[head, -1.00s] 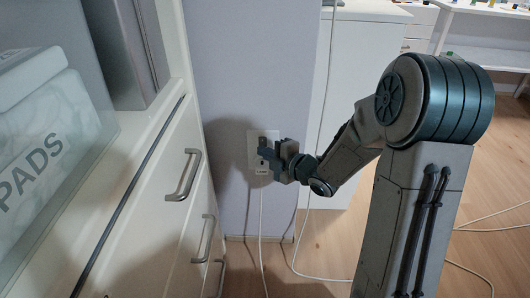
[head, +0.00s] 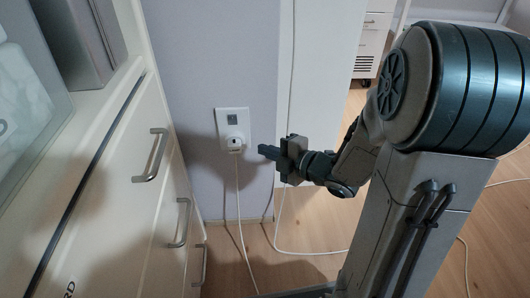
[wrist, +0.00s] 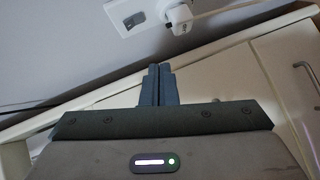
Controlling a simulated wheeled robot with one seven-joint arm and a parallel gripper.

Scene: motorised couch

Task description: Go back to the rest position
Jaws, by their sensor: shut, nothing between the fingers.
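My gripper (head: 266,152) is shut and empty. In the head view it hangs in front of the wall, to the right of a white wall outlet (head: 232,118) and apart from it. A white plug (head: 235,143) with a cable sits in the lower part of the outlet. In the wrist view my gripper (wrist: 158,84) has its two fingers together, with the outlet (wrist: 130,14) and the plug (wrist: 179,17) beyond them at the top.
A white drawer cabinet (head: 110,190) with metal handles stands close on the left. A tall white panel (head: 320,90) is behind my arm. White cables run down to the wooden floor (head: 270,270), where there is open room.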

